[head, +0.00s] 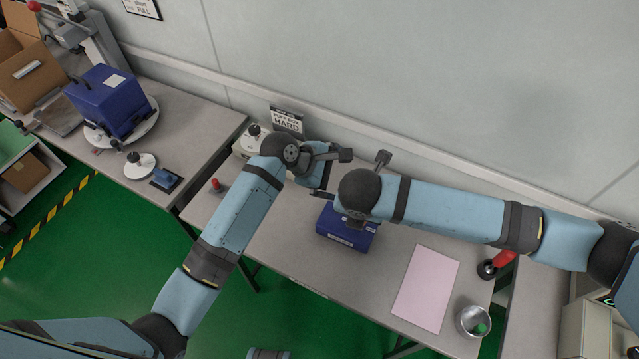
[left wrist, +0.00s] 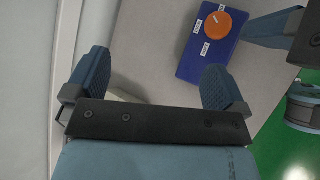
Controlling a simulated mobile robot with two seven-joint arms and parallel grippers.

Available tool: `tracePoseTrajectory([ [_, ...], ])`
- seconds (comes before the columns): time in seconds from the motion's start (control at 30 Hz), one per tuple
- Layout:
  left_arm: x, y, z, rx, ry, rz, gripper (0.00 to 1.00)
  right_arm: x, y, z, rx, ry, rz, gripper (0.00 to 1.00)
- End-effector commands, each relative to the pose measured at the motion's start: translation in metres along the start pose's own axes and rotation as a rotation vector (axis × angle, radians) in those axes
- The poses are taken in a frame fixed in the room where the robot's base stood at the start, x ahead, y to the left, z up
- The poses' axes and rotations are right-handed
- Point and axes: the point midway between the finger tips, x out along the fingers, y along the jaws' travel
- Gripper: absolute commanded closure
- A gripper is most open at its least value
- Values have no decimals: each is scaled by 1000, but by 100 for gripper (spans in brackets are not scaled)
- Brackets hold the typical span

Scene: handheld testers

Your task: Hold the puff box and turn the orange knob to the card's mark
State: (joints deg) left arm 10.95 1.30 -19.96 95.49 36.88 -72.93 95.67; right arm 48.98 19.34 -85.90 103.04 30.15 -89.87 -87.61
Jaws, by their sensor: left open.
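The blue puff box (head: 338,238) lies on the table, partly covered by my right wrist. In the left wrist view the box (left wrist: 200,72) shows its orange knob (left wrist: 226,22) with small white labels around it, too small to read. The card (head: 287,121) stands at the wall and reads "HARD". My left gripper (head: 333,174) is open and empty, above and behind the box; its spread fingers also show in the left wrist view (left wrist: 158,85). My right gripper (head: 357,222) is at the box, mostly hidden under its wrist; its grip is unclear.
A pink sheet (head: 426,288), a metal bowl (head: 473,321) with something green and a red-handled tool (head: 497,264) lie to the right. A white device (head: 251,138) stands behind my left wrist. A small red-topped item (head: 216,187) is at the left edge.

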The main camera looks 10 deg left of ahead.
Motion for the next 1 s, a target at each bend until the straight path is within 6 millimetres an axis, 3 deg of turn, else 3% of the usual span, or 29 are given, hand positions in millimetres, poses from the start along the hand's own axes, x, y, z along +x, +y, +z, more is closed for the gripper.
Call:
tracePoseTrajectory([
  [0.2, 2, -20, -24, -41, 146, -337, 0, 0, 0, 0, 0, 0, 0, 57],
  [0.53, 2, -35, -37, -71, 226, -492, 0, 0, 0, 0, 0, 0, 0, 57],
  [1.0, 76, -75, -54, -71, 225, -491, 0, 0, 0, 0, 0, 0, 0, 57],
])
